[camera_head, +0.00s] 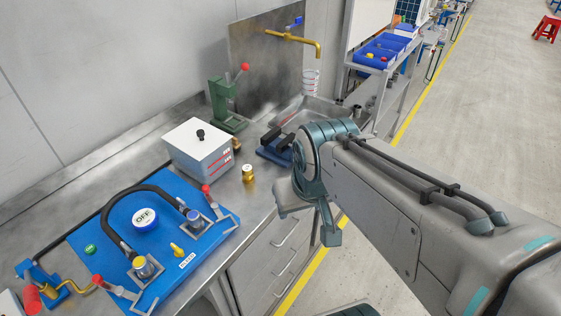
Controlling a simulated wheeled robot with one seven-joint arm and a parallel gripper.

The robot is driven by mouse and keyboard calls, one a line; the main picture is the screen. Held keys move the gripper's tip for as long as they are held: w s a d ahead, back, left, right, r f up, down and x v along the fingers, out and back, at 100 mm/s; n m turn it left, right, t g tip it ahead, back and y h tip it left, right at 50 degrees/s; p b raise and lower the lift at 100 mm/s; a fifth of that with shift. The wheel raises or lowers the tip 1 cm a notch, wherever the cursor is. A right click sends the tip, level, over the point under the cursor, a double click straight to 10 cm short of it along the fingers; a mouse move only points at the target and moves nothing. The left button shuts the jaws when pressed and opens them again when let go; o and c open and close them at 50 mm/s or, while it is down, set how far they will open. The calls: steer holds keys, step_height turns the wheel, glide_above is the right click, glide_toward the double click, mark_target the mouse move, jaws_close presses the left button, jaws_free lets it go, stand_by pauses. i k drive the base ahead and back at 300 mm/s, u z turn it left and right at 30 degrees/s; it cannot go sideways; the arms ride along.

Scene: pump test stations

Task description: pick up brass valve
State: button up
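A small brass fitting with a pale top (248,174) stands upright on the steel bench near its front edge, right of the white box; it looks like the brass valve. A second, partly hidden brass piece (236,144) shows behind the box's right side. A small yellow piece (177,250) sits on the blue panel. My arm folds down at the bench's front edge, right of the brass fitting and apart from it. My gripper's fingers cannot be made out clearly at the arm's end, and I see nothing held there.
The blue panel (186,275) carries a black hose, an OFF button and red-tipped clamps. A white box (200,150), a green press (224,105) and a dark blue vise (273,148) stand behind and beside the fitting. A brass tap (300,40) overhangs a sink. Open floor lies right.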

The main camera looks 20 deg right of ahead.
mark_target(248, 178)
steer(key=u, duration=0.55)
steer(key=k, duration=1.3)
steer(key=i, duration=0.45)
steer(key=z, duration=0.6)
steer(key=i, duration=1.45)
steer(key=u, duration=0.95)
